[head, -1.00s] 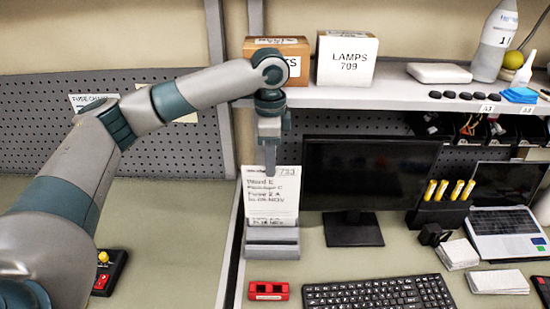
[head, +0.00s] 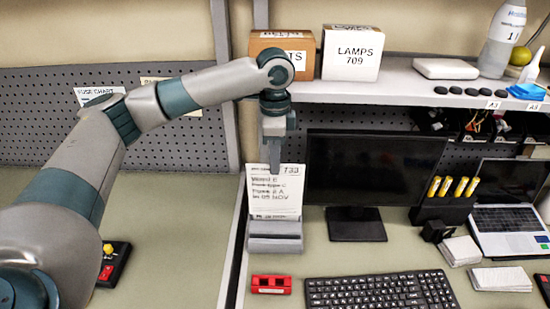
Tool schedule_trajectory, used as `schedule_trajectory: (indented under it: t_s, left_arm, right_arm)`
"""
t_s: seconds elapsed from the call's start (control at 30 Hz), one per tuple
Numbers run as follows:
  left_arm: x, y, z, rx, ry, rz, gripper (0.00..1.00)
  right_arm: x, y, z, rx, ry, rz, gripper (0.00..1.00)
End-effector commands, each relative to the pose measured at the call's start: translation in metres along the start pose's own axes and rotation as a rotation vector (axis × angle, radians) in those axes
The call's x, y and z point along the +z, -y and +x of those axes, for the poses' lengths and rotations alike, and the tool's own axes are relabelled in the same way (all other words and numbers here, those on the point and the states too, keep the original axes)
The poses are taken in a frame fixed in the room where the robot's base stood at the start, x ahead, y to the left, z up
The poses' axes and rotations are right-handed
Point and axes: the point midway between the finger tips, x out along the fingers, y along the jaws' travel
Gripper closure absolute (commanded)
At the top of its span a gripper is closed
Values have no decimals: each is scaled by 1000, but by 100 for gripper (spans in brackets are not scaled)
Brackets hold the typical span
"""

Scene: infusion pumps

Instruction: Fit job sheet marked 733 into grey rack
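The job sheet marked 733 (head: 273,194) is a white card with black writing, upright in the middle of the head view. My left gripper (head: 274,165) points straight down, seen edge-on, and is shut on the sheet's top edge. The grey rack (head: 274,244) stands on the bench directly below the sheet. The sheet's lower end is at the rack's upper part; how deep it sits there I cannot tell. A strip with writing shows just above the rack's front. My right gripper is not in view.
A monitor (head: 372,173) stands close to the right of the sheet. A red block (head: 270,285) and a keyboard (head: 380,292) lie in front. The shelf (head: 390,90) with boxes is just behind my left wrist. The bench left of the divider is mostly clear.

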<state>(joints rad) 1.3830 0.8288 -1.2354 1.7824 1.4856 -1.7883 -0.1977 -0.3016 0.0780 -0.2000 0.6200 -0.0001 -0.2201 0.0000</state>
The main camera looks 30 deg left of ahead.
Motion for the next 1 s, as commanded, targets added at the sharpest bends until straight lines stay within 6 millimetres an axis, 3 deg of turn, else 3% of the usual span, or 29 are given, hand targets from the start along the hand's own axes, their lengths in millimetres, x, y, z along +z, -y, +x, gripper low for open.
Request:
schedule_trajectory:
  t_s: [0.53,1.0]
  left_arm:
    - [0,0,34,0,0,0,100]
    - [0,0,57,-1,-1,0,100]
  right_arm:
    - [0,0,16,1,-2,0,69]
    - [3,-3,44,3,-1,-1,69]
